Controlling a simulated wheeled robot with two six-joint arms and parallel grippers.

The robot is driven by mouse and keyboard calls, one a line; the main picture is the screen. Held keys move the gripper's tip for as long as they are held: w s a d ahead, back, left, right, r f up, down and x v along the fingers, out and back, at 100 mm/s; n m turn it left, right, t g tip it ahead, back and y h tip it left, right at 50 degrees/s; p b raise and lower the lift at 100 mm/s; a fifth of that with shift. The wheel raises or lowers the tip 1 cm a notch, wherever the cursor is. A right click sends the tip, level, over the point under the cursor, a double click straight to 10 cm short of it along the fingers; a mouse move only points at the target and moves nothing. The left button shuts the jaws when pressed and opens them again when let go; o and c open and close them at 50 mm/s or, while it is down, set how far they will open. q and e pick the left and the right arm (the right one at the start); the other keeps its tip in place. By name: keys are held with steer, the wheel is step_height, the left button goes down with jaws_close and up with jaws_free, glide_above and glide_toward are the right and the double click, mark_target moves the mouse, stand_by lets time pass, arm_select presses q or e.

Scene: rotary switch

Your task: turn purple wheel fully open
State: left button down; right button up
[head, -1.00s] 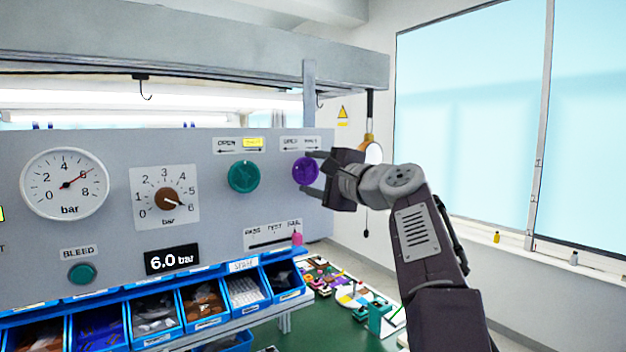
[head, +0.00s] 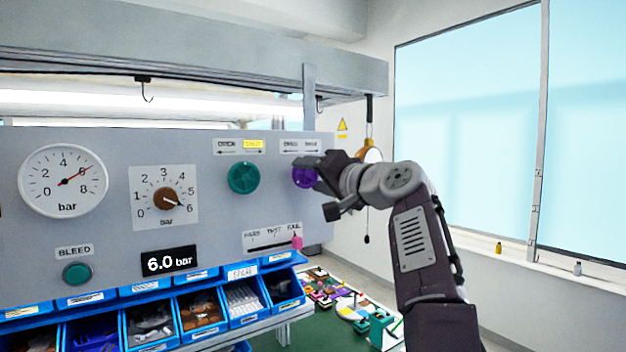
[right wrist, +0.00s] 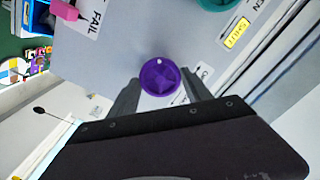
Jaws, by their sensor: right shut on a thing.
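The purple wheel (head: 304,177) is a round knob at the right end of the grey panel (head: 110,240), under a label with a two-way arrow. My right gripper (head: 310,180) is at the wheel and hides part of it in the head view. In the right wrist view the purple wheel (right wrist: 160,77) sits between the two fingers of my right gripper (right wrist: 162,88), which is shut on it. A small pale mark shows near the wheel's rim. My left gripper is not in view.
A teal wheel (head: 243,177) is left of the purple one, under a label with a yellow part. A pink slider knob (head: 296,242) is below. A gauge (head: 63,181), a dial (head: 166,199) and a display (head: 171,261) are farther left. Blue bins (head: 200,312) line the bottom.

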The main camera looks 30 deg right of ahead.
steer(key=n, duration=0.5)
steer(key=shift+f+n+b, duration=0.2)
steer(key=shift+n+b, duration=0.1)
steer(key=shift+b, duration=0.05)
steer(key=n, duration=0.5)
steer(key=shift+n, duration=0.6)
steer(key=o, duration=1.4)
steer(key=shift+c, duration=0.2)
steer(key=shift+r, duration=0.1)
steer(key=s+b, duration=0.3)
steer(key=s, duration=0.6)
steer(key=shift+d+b, duration=0.35)
steer(key=shift+d, duration=0.05)
